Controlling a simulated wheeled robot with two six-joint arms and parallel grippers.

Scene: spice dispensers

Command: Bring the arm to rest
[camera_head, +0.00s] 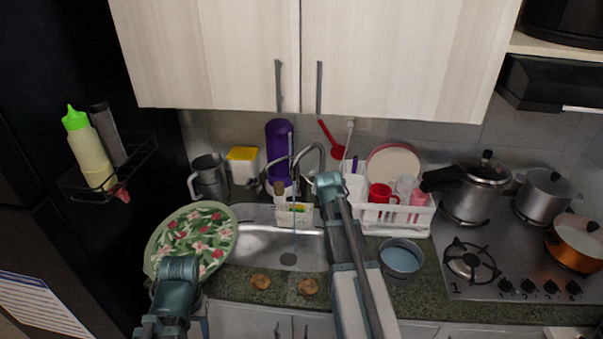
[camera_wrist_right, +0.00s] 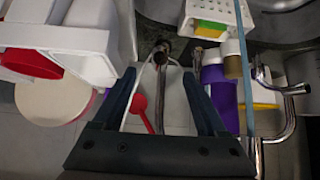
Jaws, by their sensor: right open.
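My right arm reaches up from the bottom of the head view to the faucet (camera_head: 312,155), its teal end (camera_head: 328,184) covering part of the counter behind the sink. In the right wrist view my right gripper (camera_wrist_right: 162,72) is open, its two dark fingers apart with nothing held. A chrome pipe (camera_wrist_right: 161,85) and a red ladle (camera_wrist_right: 142,108) show in the gap between the fingers; I cannot tell how far below they are. My left arm (camera_head: 180,268) is at the lower left, in front of a floral plate (camera_head: 195,238); its fingertips are hidden.
A white dish rack (camera_head: 395,216) with cups stands right of the right arm. The sink (camera_head: 265,246) lies left of it, with a sponge holder (camera_head: 295,214) at its back. A blue bowl (camera_head: 401,258) and pressure cooker (camera_head: 475,187) stand farther right. Cabinets (camera_head: 300,55) hang above.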

